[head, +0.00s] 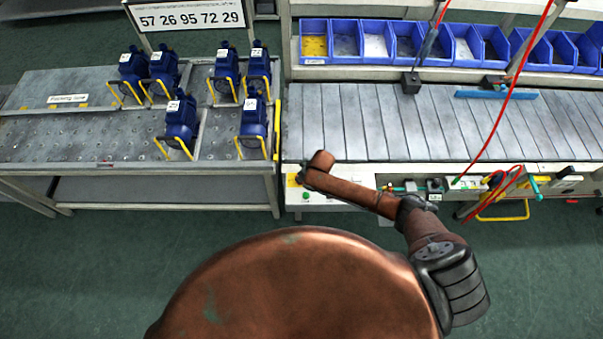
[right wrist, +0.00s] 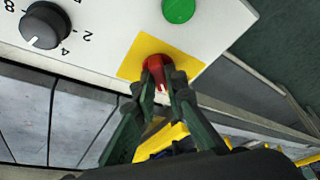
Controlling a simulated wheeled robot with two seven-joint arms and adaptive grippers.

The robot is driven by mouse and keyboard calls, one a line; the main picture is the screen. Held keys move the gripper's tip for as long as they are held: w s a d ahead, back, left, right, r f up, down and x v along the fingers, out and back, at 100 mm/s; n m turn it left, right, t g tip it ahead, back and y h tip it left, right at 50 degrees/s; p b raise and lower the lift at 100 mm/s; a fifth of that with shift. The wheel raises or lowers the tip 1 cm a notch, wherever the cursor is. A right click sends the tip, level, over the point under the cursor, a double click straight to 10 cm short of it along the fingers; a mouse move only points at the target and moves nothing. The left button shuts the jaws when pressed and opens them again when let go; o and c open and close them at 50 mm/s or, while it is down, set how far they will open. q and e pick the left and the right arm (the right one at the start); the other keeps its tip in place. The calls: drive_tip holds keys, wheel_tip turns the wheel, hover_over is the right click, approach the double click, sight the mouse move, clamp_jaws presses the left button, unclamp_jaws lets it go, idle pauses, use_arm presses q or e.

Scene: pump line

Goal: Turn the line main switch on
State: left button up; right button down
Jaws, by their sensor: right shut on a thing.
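The line main switch is a red knob (right wrist: 152,68) on a yellow square plate (right wrist: 186,57), set in a light control panel (right wrist: 115,25). In the right wrist view my right gripper (right wrist: 165,86) has its fingers closed around the knob, and a small white mark shows on the knob between them. The fingers partly hide the knob. In the head view my right arm reaches to the panel (head: 325,201) at the left end of the conveyor front and covers the knob; an edge of the yellow plate (head: 292,181) shows. My left gripper is not in view.
A green button (right wrist: 178,9) and a black numbered dial (right wrist: 44,26) sit near the knob. A cart (head: 60,125) with several blue pumps stands left of the conveyor (head: 350,120). Blue bins line the shelf behind. Red hoses hang at the right.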

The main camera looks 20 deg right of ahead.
drive_tip(key=m+p, duration=0.1)
drive_tip(key=m+h+p, duration=0.1)
drive_tip(key=m, duration=0.1)
drive_tip(key=shift+s+a+r, duration=0.1)
drive_tip(key=shift+a+r, duration=0.05)
drive_tip(key=shift+a, duration=0.1)
drive_tip(key=m+h+p, duration=0.1)
drive_tip(key=m, duration=0.1)
drive_tip(key=shift+m+t, duration=0.3)
drive_tip(key=shift+m+h+p, duration=0.35)
drive_tip(key=shift+m+h, duration=0.35)
drive_tip(key=shift+m, duration=1.1)
drive_tip(key=c, duration=2)
unclamp_jaws()
drive_tip(key=shift+o, duration=0.2)
drive_tip(key=v, duration=1.1)
drive_tip(key=shift+r, duration=0.4)
drive_tip(key=shift+a, duration=0.1)
